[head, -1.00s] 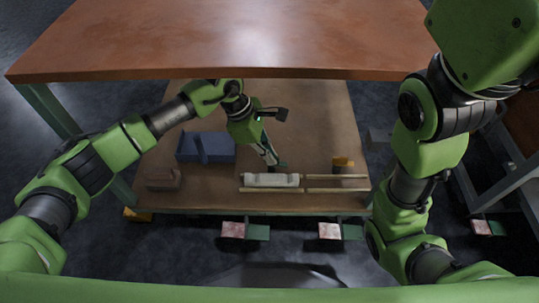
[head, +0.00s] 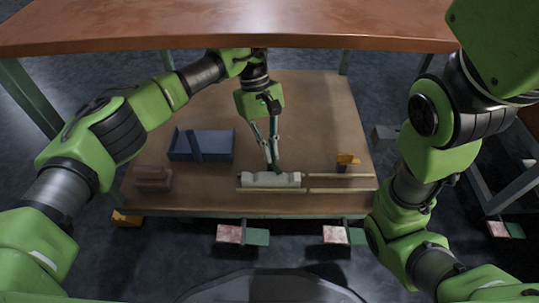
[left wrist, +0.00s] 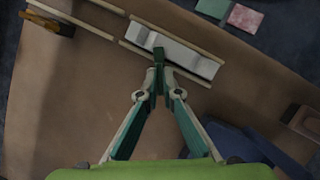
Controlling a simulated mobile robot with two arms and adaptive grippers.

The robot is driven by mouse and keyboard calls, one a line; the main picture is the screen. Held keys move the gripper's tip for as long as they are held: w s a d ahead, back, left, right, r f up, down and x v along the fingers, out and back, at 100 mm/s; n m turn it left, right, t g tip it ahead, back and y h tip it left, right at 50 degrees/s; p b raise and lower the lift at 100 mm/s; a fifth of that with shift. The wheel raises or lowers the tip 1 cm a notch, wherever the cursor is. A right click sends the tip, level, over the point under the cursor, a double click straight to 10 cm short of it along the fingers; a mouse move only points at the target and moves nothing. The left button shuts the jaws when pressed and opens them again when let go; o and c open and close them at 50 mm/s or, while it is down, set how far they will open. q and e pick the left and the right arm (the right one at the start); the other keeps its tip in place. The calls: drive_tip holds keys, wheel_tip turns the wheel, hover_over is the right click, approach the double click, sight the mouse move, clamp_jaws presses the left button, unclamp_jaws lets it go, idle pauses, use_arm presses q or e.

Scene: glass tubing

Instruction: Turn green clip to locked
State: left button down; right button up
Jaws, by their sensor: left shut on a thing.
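The green clip (left wrist: 159,55) is a small dark green piece at the white block (left wrist: 185,57), close to the block's middle. In the head view the white block (head: 258,180) lies at the front of the low brown shelf, and the clip is hard to tell from the fingertips. My left gripper (head: 274,168) reaches down to the block from behind. In the left wrist view its fingers (left wrist: 162,72) come together on the green clip. The fingertips hide part of it, and I cannot tell its exact turn. My right gripper is out of view.
A blue bin (head: 215,147) and a brown block (head: 153,178) stand left. A large tabletop (head: 240,25) overhangs the back. The shelf behind the rods is clear.

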use_arm(q)
drive_tip(key=m+y+b, duration=0.1)
drive_tip(key=m, duration=0.2)
drive_tip(key=shift+d+f+m+b, duration=0.1)
drive_tip(key=shift+m+b, duration=0.2)
drive_tip(key=shift+b, duration=0.05)
drive_tip(key=shift+m+y+b, duration=0.45)
drive_tip(key=shift+m+y, duration=0.15)
drive_tip(key=shift+m, duration=0.5)
drive_tip(key=c, duration=2.2)
unclamp_jaws()
drive_tip(key=shift+c, duration=0.2)
drive_tip(key=shift+g, duration=0.3)
